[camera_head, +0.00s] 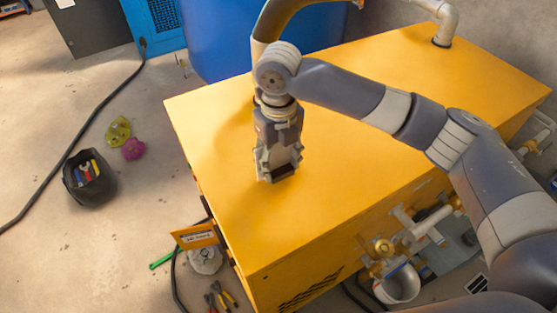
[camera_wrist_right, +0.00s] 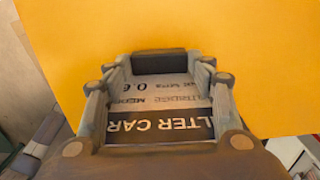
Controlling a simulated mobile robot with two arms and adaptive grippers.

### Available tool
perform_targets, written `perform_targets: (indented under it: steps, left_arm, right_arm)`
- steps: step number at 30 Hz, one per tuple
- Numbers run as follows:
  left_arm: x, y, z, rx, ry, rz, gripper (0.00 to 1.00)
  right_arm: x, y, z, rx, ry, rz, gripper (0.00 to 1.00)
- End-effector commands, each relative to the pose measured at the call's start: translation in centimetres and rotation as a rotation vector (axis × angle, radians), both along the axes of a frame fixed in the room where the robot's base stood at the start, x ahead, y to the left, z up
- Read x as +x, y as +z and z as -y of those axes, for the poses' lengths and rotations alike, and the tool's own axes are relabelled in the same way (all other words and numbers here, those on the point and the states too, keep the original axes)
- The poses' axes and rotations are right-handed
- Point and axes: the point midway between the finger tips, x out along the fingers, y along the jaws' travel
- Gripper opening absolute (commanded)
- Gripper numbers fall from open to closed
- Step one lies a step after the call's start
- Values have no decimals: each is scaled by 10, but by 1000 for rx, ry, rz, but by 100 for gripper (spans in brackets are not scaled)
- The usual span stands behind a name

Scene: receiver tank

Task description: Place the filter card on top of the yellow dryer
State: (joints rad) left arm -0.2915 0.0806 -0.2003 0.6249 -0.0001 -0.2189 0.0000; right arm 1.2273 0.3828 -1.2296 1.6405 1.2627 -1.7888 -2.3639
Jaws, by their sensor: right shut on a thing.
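The yellow dryer (camera_head: 340,130) is a large box with a wide flat top, and it fills the middle of the head view. Its top (camera_wrist_right: 240,60) also fills most of the right wrist view. My right gripper (camera_head: 278,172) points down over the left part of the dryer top. In the right wrist view the right gripper (camera_wrist_right: 160,95) is shut on the filter card (camera_wrist_right: 160,128), a grey and black printed card partly hidden by the fingers. I cannot tell whether the card touches the dryer top. My left gripper is not in view.
A pipe (camera_head: 442,25) rises from the dryer's far corner. A blue barrel (camera_head: 225,45) stands behind. Brass valves (camera_head: 380,247) and pipes line the right side. On the floor at left are a black tool bag (camera_head: 90,185) and a cable; pliers (camera_head: 220,297) lie near the front.

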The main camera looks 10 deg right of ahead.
Motion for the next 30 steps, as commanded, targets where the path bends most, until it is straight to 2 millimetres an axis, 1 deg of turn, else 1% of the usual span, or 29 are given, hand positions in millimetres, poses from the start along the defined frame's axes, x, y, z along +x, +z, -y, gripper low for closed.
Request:
perform_targets:
  steps: [1,3,7,14,15,17,18,26,30]
  left_arm:
    - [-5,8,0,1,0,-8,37]
    - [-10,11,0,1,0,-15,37]
    - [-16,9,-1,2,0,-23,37]
    - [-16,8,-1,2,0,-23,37]
    - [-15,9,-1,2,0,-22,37]
    - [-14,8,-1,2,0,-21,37]
    - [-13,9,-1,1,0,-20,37]
    - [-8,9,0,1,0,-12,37]
    - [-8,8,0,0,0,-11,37]
  right_arm:
    - [-1,-4,0,0,-1,-3,24]
    - [0,-12,0,1,-1,-1,24]
    - [0,-17,0,1,-1,3,24]
    - [0,-20,0,0,-1,1,24]
    - [0,-20,0,0,-1,1,54]
    - [0,-20,0,0,-1,1,68]
    - [0,-20,0,0,-1,1,70]
    - [0,-20,0,0,-1,1,70]
    - [0,-15,0,2,-1,4,70]
